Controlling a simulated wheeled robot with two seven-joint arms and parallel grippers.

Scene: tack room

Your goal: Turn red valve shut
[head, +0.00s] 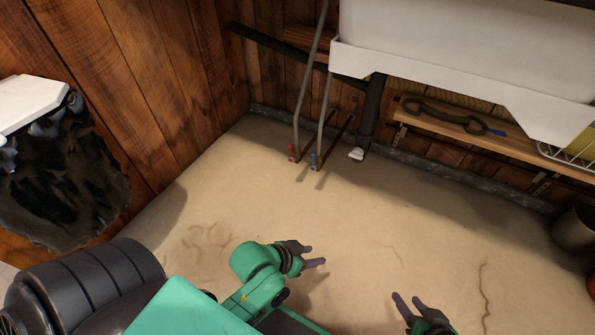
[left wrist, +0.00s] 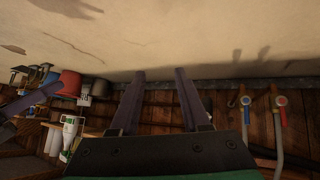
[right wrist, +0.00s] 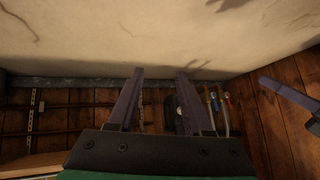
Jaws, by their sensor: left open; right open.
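The red valve (head: 292,152) sits at the low end of a grey pipe by the back wall, just above the floor. A blue valve (head: 314,160) is close beside it on the right. In the left wrist view, where the floor is at the top, the red valve (left wrist: 281,101) is at the far right with the blue valve (left wrist: 245,101) beside it. My left gripper (head: 317,256) is open and empty, in front of the valves and apart from them. My right gripper (head: 407,297) is open and empty, further right and nearer. The red valve's turn angle is unclear.
A white sink (head: 455,65) overhangs the back wall, with a black drain pipe (head: 371,115) beneath it. A wooden shelf (head: 480,137) holds a dark tool. A dark bin (head: 574,238) stands at right. The floor (head: 400,220) before the valves is clear.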

